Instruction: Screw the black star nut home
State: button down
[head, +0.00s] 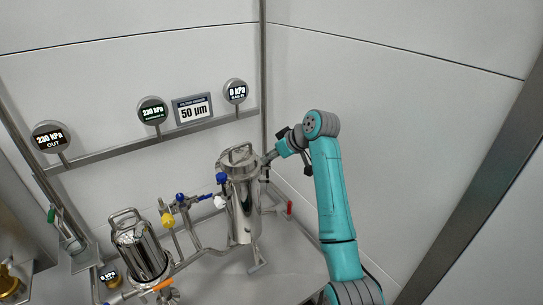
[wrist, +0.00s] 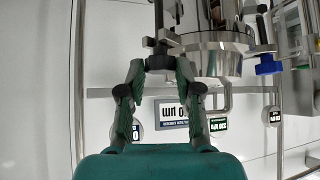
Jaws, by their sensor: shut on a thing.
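In the wrist view, which is upside down, my gripper (wrist: 160,66) is shut on a small black part, the black star nut (wrist: 160,61). The nut sits on a dark upright bolt at the side of a shiny steel filter housing (wrist: 215,60). In the head view, my gripper (head: 270,157) reaches in from the right to the upper right rim of the tall housing (head: 242,205). The nut is hidden there by the gripper, and its exact seating cannot be told.
A second steel housing (head: 142,250) with a top handle stands at the lower left. Blue (head: 221,178) and yellow (head: 168,219) valve handles lie left of the tall housing. Gauges and a 50 µm sign (head: 194,110) are on the back wall rail. The right wall is clear.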

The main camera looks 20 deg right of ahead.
jog(key=shift+a+m, duration=0.1)
jog(key=shift+m, duration=0.2)
jog(key=m+h, duration=0.1)
jog(key=m+t+h, duration=0.1)
jog(key=m+h, duration=0.1)
jog(key=shift+s+a+m, duration=0.2)
jog(key=shift+a+m, duration=0.1)
jog(key=shift+m, duration=0.1)
jog(key=m+h, duration=0.2)
jog(key=m, duration=0.1)
jog(key=m+h, duration=0.1)
jog(key=h, duration=0.1)
jog(key=shift+a+m, duration=0.25)
jog(key=shift+m, duration=0.15)
jog(key=c, duration=0.8)
grip_release()
jog(key=shift+r, duration=0.1)
jog(key=shift+v, duration=3.9)
